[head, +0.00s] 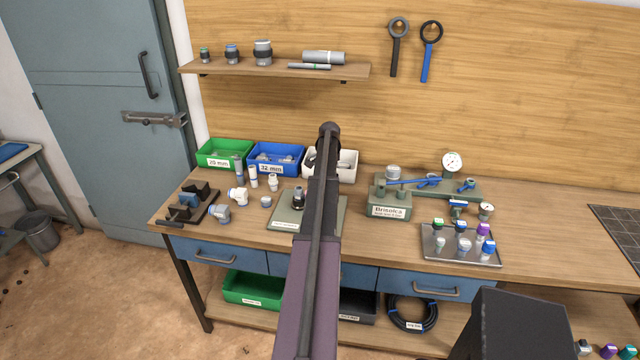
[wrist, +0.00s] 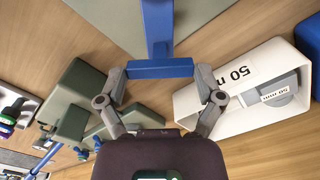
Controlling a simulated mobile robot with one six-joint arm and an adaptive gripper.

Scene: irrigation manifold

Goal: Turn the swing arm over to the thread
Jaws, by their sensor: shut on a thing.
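My gripper (wrist: 160,78) shows in the wrist view, its two fingers closed on the opposite ends of a blue crossbar. This crossbar belongs to a blue T-shaped piece, which looks like the swing arm (wrist: 158,25); its stem runs to the top edge over a grey-green plate (wrist: 112,18). In the head view the same plate (head: 335,222) lies on the bench, with a dark fitting (head: 298,200) standing on it. My forearm hides the gripper and the blue piece there. I cannot tell which part is the thread.
A white bin (head: 347,165) stands behind the plate, beside a blue bin (head: 275,160) and a green bin (head: 224,153). A grey-green manifold block (head: 390,205) is to the right, then a metal tray (head: 459,258) of fittings. White fittings (head: 238,197) stand left.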

